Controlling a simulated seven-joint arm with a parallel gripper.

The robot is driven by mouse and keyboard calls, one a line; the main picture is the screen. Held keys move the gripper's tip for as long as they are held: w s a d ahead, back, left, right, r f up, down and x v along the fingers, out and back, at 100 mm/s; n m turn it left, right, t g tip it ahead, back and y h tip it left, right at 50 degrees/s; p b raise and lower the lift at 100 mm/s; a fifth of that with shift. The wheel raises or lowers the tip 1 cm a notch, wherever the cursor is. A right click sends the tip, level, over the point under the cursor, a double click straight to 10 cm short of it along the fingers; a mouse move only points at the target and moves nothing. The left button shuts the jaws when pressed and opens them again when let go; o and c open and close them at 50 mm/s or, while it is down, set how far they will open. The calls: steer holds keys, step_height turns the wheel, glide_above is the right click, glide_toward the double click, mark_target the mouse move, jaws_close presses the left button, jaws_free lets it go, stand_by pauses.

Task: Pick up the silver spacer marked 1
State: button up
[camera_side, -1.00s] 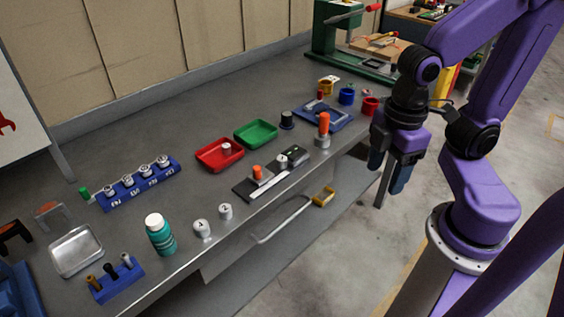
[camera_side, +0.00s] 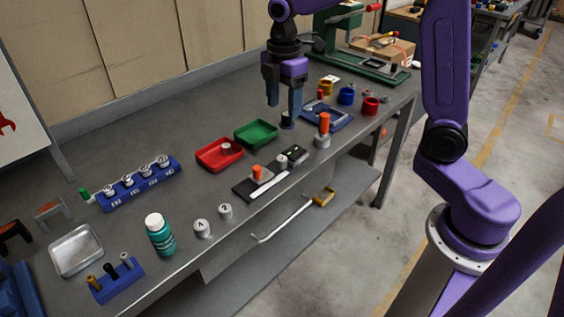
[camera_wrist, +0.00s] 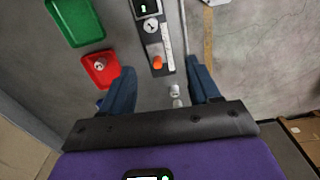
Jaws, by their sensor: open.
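I cannot clearly read a 1 on any silver spacer. Two silver spacers stand at the bench's front edge: one (camera_side: 202,229) seems marked A, the other (camera_side: 225,212) seems marked 2. A small silver piece (camera_side: 226,149) sits in the red tray (camera_side: 208,164); it also shows in the wrist view (camera_wrist: 99,65). Several silver pieces (camera_side: 163,161) stand in a blue rack (camera_side: 143,190), their marks too small to read. A round silver top (camera_wrist: 151,25) with an unclear mark lies ahead in the wrist view. My gripper (camera_side: 283,106) is open and empty above the bench's far part.
A green tray (camera_side: 255,134) lies beside the red one. A dark plate (camera_side: 243,190) holds an orange-topped piece (camera_side: 257,171). A teal bottle (camera_side: 160,236) and a metal tray (camera_side: 76,252) stand at the left. A green press (camera_side: 390,72) stands at the back right.

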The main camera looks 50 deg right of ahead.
steer(key=w+d, duration=0.1)
steer(key=w, duration=0.1)
glide_above(282, 158)
step_height(282, 158, down, 12)
steer(key=shift+w+f, duration=0.1)
steer(key=shift+f, duration=2.7)
steer(key=shift+c, duration=0.2)
jaws_close()
steer(key=shift+r, duration=0.1)
